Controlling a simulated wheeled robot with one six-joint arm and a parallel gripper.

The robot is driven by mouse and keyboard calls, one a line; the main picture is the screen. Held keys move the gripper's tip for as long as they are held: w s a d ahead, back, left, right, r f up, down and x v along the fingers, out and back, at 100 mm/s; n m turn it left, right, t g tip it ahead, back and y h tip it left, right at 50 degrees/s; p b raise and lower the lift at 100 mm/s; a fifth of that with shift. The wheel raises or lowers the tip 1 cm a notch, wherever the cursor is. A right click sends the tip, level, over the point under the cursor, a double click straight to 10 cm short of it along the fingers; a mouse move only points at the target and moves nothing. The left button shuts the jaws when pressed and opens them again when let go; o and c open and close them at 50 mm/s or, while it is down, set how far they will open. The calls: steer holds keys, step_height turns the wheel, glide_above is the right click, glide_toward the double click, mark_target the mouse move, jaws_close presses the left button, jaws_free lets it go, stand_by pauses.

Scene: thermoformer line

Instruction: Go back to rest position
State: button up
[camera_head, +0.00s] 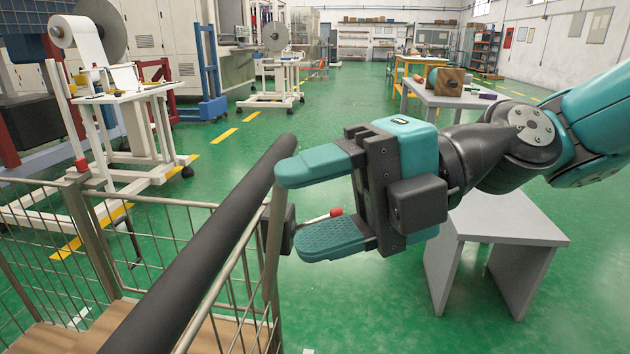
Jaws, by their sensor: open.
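My gripper (290,212) is open and points left, with its two teal fingers well apart. Nothing shows held between the fingers. It hangs beside the dark padded handle rail (215,235) of a wire cart. In the picture its fingertips overlap the rail's far end; I cannot tell whether they touch it. A thin rod with a red knob (336,212) shows between the fingers, seemingly behind them. My arm reaches in from the right edge, over a small grey table.
The wire cart (100,228) with a wooden floor fills the lower left. The small grey table (500,222) stands below my arm. A longer table (447,98) behind holds a wooden block (445,82). A white reel stand (128,100) is at left. Green floor lies open in the middle.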

steer(key=s+d+f+m+t+h, duration=0.2)
steer(key=d+f+m+h, duration=0.5)
steer(key=m, duration=0.9)
steer(key=s+d+f+m+t+h, duration=0.1)
steer(key=d+f+m+t+h, duration=0.3)
steer(key=d+m, duration=0.9)
steer(key=a+r+m+g+p, duration=0.1)
steer(key=a+r+m+p, duration=0.1)
steer(key=r+p, duration=2.5)
steer(key=shift+a+r+m+p, duration=0.4)
steer(key=shift+a+p, duration=0.3)
steer(key=shift+p, duration=0.2)
steer(key=shift+s+f, duration=0.1)
